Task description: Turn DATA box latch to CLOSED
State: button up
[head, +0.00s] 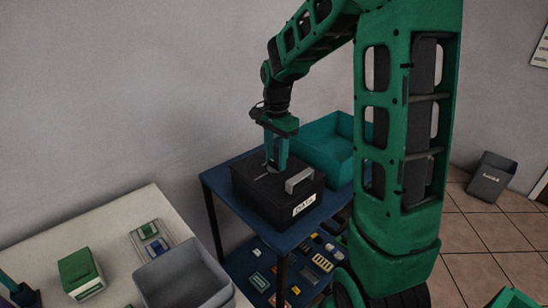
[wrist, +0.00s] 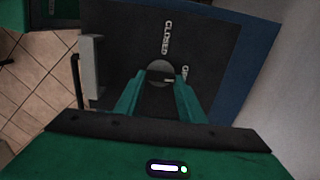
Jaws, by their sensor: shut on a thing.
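The black DATA box (head: 262,193) sits on a blue table, its white DATA label (head: 304,205) on the front. My gripper (head: 271,166) points down onto the box lid. In the wrist view, my gripper (wrist: 159,92) is shut on the round grey latch (wrist: 160,70), one finger on each side. The word CLOSED (wrist: 167,38) is printed above the latch in that view. A second word, partly hidden by a finger, is at its right (wrist: 186,76). A short pale mark shows on the latch's lower right; I cannot tell its exact setting.
A grey handle (head: 299,181) stands up from the box's front edge. A teal bin (head: 325,155) is close behind the box at right. Small parts lie on the lower shelf (head: 285,262). A pale table (head: 110,225) with a grey bin (head: 182,278) is at left.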

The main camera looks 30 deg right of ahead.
jog(key=shift+w+r+n, duration=0.1)
jog(key=shift+w+n, duration=0.05)
jog(key=shift+n, duration=0.15)
jog(key=n, duration=0.3)
jog(key=shift+w+n, duration=0.15)
jog(key=shift+n, duration=0.15)
jog(key=n, duration=0.4)
jog(key=shift+w+a+n, duration=0.1)
jog(key=shift+n, duration=0.2)
jog(key=n, duration=0.4)
jog(key=shift+a, duration=0.1)
jog(key=shift+a+n, duration=0.1)
jog(key=shift+n, duration=2.4)
jog(key=o, duration=1)
jog(key=shift+o, duration=0.2)
